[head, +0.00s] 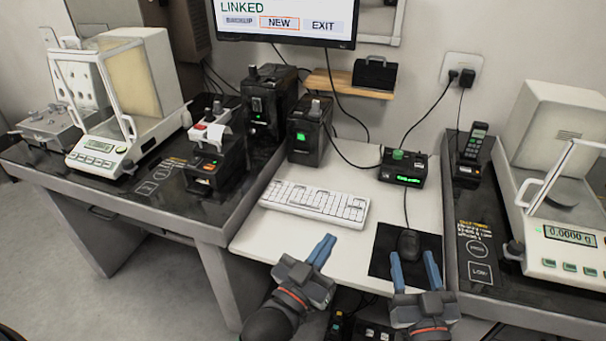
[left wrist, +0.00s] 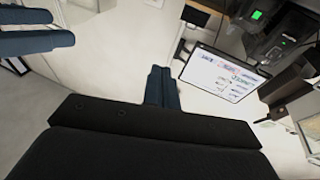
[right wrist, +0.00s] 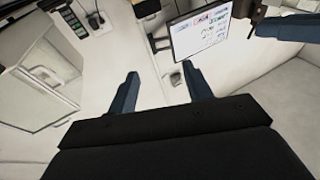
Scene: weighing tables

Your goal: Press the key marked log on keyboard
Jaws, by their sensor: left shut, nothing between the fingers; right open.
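A white keyboard (head: 315,201) lies on the white middle desk in the head view. Its key markings are too small to read, so I cannot tell which key is marked log. My left gripper (head: 322,248) is shut and empty, in front of and below the keyboard in the picture, apart from it. Its closed blue fingers also show in the left wrist view (left wrist: 161,88). My right gripper (head: 412,268) is open and empty, over the front of the desk by the mouse mat. Its spread fingers also show in the right wrist view (right wrist: 160,88).
A black mouse (head: 408,243) lies on a dark mat (head: 382,262) right of the keyboard. A monitor (head: 287,22) reads LINKED above. Balances stand on the left (head: 97,146) and right (head: 567,236) tables. Black devices (head: 308,132) stand behind the keyboard. Bare desk (head: 270,233) lies in front of it.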

